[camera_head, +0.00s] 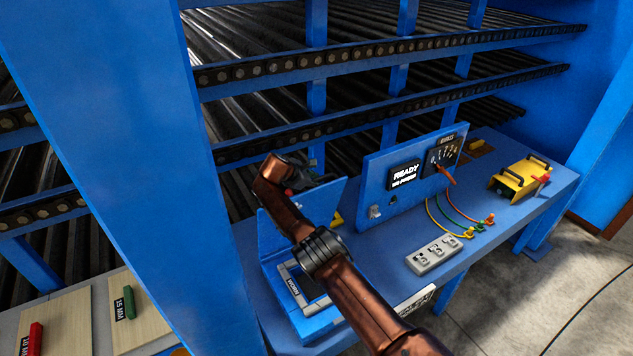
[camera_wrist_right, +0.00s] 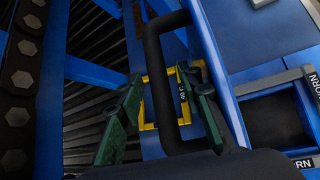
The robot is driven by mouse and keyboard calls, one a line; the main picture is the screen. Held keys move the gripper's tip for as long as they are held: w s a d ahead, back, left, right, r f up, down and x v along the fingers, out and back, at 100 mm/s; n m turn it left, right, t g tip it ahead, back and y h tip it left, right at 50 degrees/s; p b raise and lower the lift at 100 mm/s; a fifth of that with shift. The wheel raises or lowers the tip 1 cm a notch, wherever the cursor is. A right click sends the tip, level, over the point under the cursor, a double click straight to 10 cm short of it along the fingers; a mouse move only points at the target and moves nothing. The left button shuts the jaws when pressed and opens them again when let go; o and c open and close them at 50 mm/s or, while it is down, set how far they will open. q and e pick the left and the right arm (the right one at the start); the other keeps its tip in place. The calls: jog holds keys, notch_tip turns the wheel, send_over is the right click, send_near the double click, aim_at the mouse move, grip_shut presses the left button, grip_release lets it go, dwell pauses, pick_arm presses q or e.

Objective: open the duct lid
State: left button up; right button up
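The blue duct lid (camera_head: 325,204) stands raised, roughly upright, at the back of a blue duct box (camera_head: 318,328). The box's dark opening shows a grey rim (camera_head: 287,277) with a label; this rim also shows in the right wrist view (camera_wrist_right: 275,88). My right gripper (camera_head: 312,172) is by the lid's upper edge, its fingertips partly hidden. In the right wrist view, its green fingers (camera_wrist_right: 163,108) are apart, with a black loop handle (camera_wrist_right: 154,80) between them and gaps beside it. The lid's narrow blue edge (camera_wrist_right: 215,65) runs beside the handle. My left gripper is not in view.
A blue panel with a READY display (camera_head: 405,177) stands right of the lid. A grey socket block (camera_head: 433,256), coloured cables and a yellow case (camera_head: 518,180) are on the bench. Roller racks (camera_head: 390,50) rise behind; a blue post (camera_head: 120,150) stands left.

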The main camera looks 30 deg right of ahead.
jog(key=shift+a+r, duration=0.3)
jog(key=v, duration=1.1)
jog(key=shift+s+a, duration=0.1)
jog(key=shift+a, duration=0.05)
